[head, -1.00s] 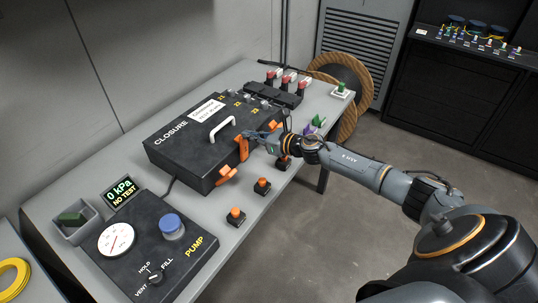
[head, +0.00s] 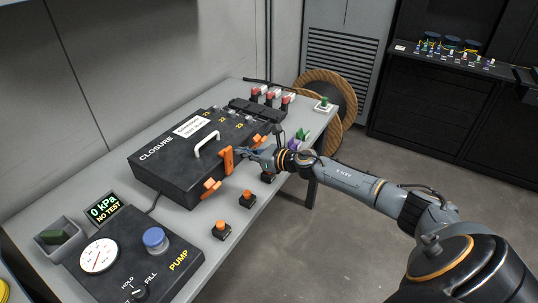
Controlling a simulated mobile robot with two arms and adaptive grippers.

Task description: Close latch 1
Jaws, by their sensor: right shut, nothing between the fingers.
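The black closure box (head: 185,158) sits lidded on the grey bench, with a white handle on top. Orange latches line its front side: a near latch (head: 211,188) sticking outward, a middle latch (head: 228,161) standing tall, and a far latch (head: 257,141) partly behind my gripper. I cannot read which one is latch 1. My right gripper (head: 246,153) is shut and empty, just right of the middle latch; I cannot tell whether it touches it. My left gripper is not in view.
Orange-topped black blocks (head: 221,231) and (head: 247,199) stand along the bench's front edge. The pump unit (head: 138,262) with a blue cap is at near left, beside a display reading 0 kPa, NO TEST (head: 102,208). Red-and-white clips (head: 271,95) stand behind the box. A cable reel (head: 330,105) is beyond.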

